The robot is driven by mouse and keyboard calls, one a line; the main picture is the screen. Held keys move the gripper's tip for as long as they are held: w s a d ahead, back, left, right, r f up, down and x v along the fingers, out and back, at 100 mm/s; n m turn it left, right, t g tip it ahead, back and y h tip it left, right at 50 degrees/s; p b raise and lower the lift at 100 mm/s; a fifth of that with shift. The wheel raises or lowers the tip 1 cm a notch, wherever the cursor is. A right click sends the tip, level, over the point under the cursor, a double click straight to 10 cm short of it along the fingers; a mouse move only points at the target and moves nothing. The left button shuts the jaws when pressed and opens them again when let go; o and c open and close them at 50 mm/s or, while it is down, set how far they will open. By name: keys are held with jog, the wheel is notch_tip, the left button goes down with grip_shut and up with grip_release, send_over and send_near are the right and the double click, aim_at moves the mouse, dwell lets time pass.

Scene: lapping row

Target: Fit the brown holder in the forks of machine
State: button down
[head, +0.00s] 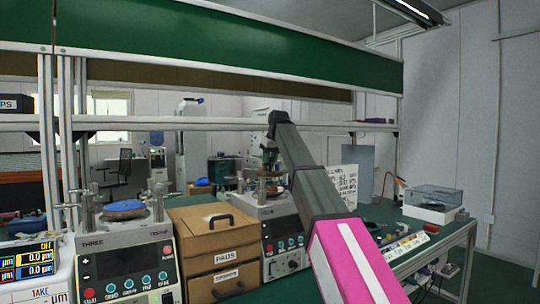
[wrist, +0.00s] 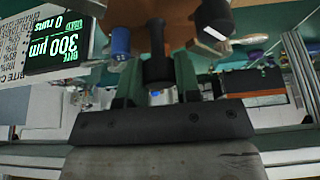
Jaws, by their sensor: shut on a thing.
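The brown holder (wrist: 178,30) fills the top middle of the wrist view. Its dark upright stem (wrist: 157,68) is between the two fingers of my gripper (wrist: 158,88), which is shut on it. A blue roller (wrist: 120,42) and a black roller (wrist: 213,20) show on either side of the holder in the wrist view. I cannot tell whether the holder touches the forks.
Machine THREE (head: 125,265), with a blue disc (head: 124,209) on top, stands at left. The brown drawer box (head: 213,250) with a handle stands between the machines. A green shelf beam (head: 230,45) runs overhead. Small items and a clear-lidded device (head: 433,203) lie at right.

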aim_at(270, 170)
jog(key=shift+f, duration=1.45)
jog(key=shift+f, duration=1.1)
dwell(0.6)
jog(key=c, duration=0.7)
grip_release()
jog(key=shift+c, duration=0.2)
jog(key=v, duration=1)
jog(key=shift+r, duration=0.35)
jog(key=shift+s+d, duration=0.1)
jog(key=shift+s, duration=0.05)
